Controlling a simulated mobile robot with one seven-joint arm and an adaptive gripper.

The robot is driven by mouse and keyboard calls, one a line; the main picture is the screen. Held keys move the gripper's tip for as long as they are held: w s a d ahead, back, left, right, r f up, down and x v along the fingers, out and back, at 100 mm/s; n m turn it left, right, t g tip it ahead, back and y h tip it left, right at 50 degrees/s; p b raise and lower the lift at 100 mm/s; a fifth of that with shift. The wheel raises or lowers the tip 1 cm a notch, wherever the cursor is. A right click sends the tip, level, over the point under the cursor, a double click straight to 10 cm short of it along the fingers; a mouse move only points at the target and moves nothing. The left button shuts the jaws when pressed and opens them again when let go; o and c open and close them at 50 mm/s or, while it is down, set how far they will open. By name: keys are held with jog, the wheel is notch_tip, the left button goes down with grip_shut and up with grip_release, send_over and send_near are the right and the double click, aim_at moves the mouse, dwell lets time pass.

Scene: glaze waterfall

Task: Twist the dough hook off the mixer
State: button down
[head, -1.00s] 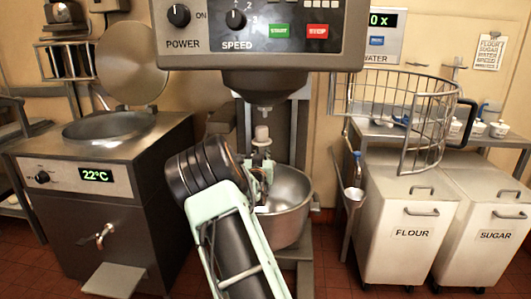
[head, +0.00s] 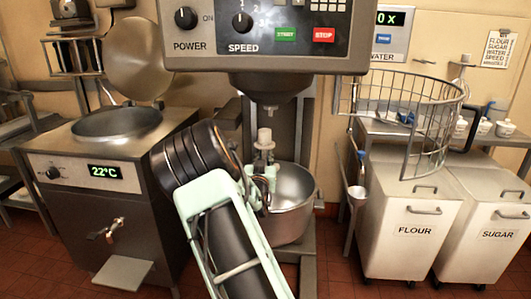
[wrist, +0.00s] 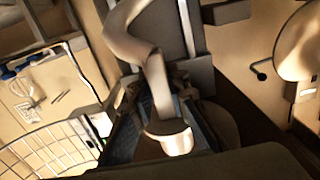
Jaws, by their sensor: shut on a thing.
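The dough hook (head: 264,137) is upright over the steel bowl (head: 293,200), its pale shank top below the mixer's socket (head: 268,108) with a visible gap between them. My gripper (head: 262,178) is shut on the hook under that top. In the wrist view the hook's curved metal arm (wrist: 135,30) runs down to the pale shank end (wrist: 168,138), between my dark fingers (wrist: 165,115). The lower part of the hook is hidden in the head view by my gripper and the bowl. The mixer head (head: 265,45) overhangs all of this.
The wire bowl guard (head: 410,110) is swung out to the right. Flour (head: 415,230) and sugar (head: 497,235) bins stand at the right. A steel kettle unit (head: 100,195) reading 22°C stands at the left. The mixer column is close behind the hook.

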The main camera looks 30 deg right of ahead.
jog(key=r+p+v, duration=0.3)
jog(key=p+v, duration=0.4)
jog(key=v, duration=0.6)
jog(key=shift+s+a, duration=0.2)
jog(key=shift+a, duration=0.2)
dwell(0.5)
jog(key=shift+r, duration=0.1)
